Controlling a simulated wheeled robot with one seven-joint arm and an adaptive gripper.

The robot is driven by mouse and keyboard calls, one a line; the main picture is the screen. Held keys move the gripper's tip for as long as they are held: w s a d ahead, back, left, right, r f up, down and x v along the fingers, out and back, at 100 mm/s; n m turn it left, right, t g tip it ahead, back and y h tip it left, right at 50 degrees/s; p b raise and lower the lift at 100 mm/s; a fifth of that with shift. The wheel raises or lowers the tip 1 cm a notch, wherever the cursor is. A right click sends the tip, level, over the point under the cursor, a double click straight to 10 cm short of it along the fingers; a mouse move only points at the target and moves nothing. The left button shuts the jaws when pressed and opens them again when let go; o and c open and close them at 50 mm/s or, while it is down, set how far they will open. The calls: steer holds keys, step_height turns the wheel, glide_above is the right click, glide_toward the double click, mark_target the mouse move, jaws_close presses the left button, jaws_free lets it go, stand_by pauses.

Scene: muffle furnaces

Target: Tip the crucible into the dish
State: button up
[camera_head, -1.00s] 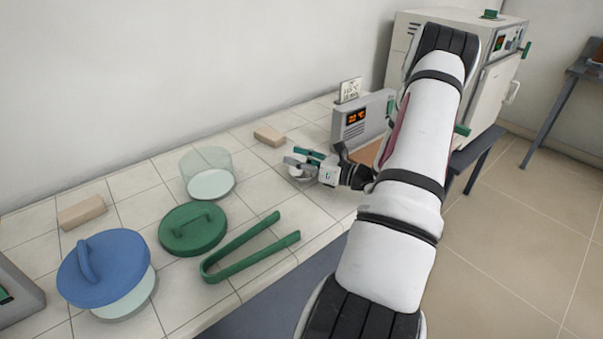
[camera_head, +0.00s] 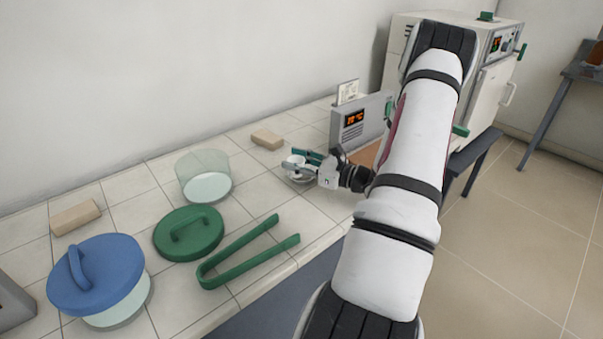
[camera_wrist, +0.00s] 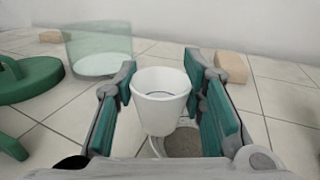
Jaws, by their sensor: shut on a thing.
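A small white crucible (camera_wrist: 160,98) is held between the green-padded fingers of my gripper (camera_wrist: 160,80), upright or nearly so in the wrist view. Its inside looks white, with no contents that I can make out. A shallow round dish (camera_wrist: 184,143) with a grey inside lies below and partly behind it. The crucible and my fingers hide part of the dish. In the head view my gripper (camera_head: 308,160) is small, with the white crucible (camera_head: 295,160) at its tips and the pale dish (camera_head: 301,177) just under it.
On the tiled bench stand a glass jar (camera_head: 204,175), a green lid (camera_head: 188,240), green tongs (camera_head: 235,265), a blue-lidded vessel (camera_head: 97,275) and tan blocks (camera_head: 267,139). A grey box with an orange display (camera_head: 354,120) stands behind my wrist. A furnace (camera_head: 490,85) is at right.

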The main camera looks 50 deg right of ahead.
steer(key=shift+r+p, duration=1.5)
steer(key=shift+r, duration=0.95)
